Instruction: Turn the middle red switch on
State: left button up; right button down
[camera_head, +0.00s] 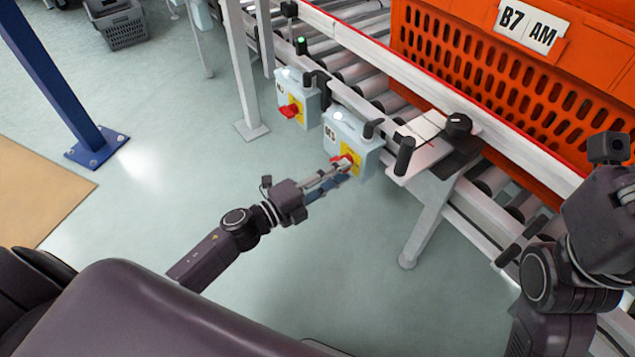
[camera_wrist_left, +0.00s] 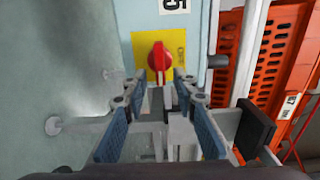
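A pale blue switch box (camera_head: 350,134) with a red rotary switch (camera_head: 347,159) on a yellow plate hangs at the conveyor's side. In the left wrist view the red switch (camera_wrist_left: 159,61) is straight ahead, its handle roughly upright. My left gripper (camera_head: 341,168) is at this box; its fingers (camera_wrist_left: 160,88) are spread on either side of the switch's line, with nothing held. I cannot tell whether they touch the switch. A second box (camera_head: 297,96) with a red switch (camera_head: 289,111) is farther back. Only two red switches show. My right gripper (camera_head: 610,220) is at the right edge, its fingers out of frame.
A roller conveyor (camera_head: 365,72) with a metal rail runs behind the boxes and carries an orange tote (camera_head: 480,75). A black knob (camera_head: 458,124) sits on a bracket near the box. A blue post (camera_head: 60,85) stands at the left. Open floor lies left of the boxes.

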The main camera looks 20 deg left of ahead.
pick_arm(q)
jog(key=v, duration=1)
jog(key=shift+s+a, duration=0.2)
